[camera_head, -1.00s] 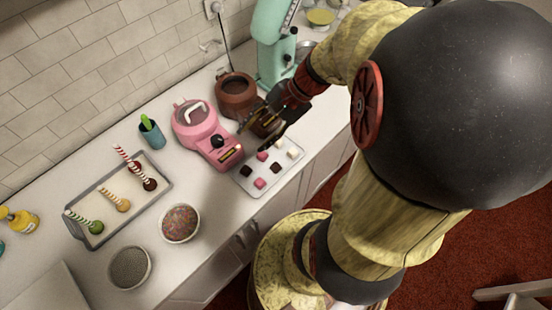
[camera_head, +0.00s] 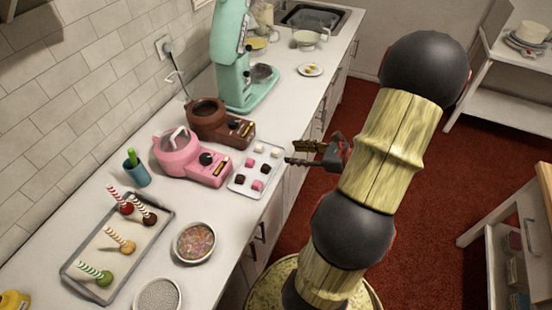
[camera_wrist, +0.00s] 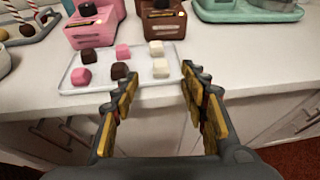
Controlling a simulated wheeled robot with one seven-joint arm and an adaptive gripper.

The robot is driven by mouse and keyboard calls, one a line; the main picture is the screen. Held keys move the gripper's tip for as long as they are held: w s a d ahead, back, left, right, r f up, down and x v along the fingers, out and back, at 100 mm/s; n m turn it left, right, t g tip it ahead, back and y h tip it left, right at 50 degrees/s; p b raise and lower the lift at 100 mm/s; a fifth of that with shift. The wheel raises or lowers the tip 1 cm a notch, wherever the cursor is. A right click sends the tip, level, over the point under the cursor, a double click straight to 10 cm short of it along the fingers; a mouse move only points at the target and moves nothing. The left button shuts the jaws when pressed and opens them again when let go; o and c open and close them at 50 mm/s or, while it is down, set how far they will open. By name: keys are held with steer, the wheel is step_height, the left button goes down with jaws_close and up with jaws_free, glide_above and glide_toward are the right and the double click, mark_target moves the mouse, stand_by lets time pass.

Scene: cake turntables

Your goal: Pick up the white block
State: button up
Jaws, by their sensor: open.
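Two white blocks, a nearer one (camera_wrist: 161,68) and a farther one (camera_wrist: 156,47), sit at the right end of a small pale tray (camera_wrist: 66,84) on the counter. The tray also holds pink blocks (camera_wrist: 83,76) and dark brown blocks (camera_wrist: 90,55). In the head view the white blocks (camera_head: 258,148) are at the tray's far end. My gripper (camera_wrist: 159,76) is open and empty, at the counter's front edge beside the tray. In the wrist view its fingers straddle the line to the nearer white block, without touching it.
A pink melting pot (camera_head: 180,155) and a brown one (camera_head: 207,112) stand behind the tray. A mint stand mixer (camera_head: 228,60) is farther along. A sprinkle bowl (camera_head: 194,242) and a tray of cake pops (camera_head: 140,254) are at the left. Open floor lies right of the counter.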

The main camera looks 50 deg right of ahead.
mark_target(279, 157)
steer(key=b+x, duration=0.2)
steer(key=x, duration=0.5)
steer(key=shift+f, duration=0.15)
steer(key=shift+a, duration=0.1)
steer(key=shift+c, duration=0.3)
